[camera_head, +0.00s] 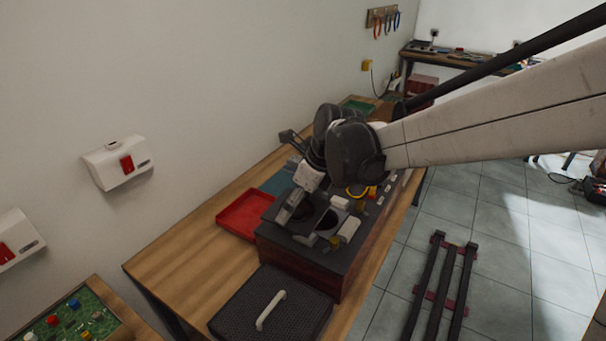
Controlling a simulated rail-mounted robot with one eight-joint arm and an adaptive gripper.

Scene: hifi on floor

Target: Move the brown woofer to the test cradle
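My gripper (299,196) is above the left part of a dark-topped wooden speaker box (309,259) on the bench. Its fingers point down toward the box top, but I cannot tell whether they are open or shut, or whether they hold anything. A dark round opening (328,219) shows in the box top just right of the gripper. I cannot make out a brown woofer; the gripper and arm cover part of the box. I cannot identify the test cradle for certain. A yellow part (368,192) shows just behind the box, partly under my arm.
A red tray (244,213) lies left of the box. Small light blocks (348,230) sit on the box's right side. Bare bench (186,259) is free at the left. A dark rail frame (440,290) stands on the floor.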

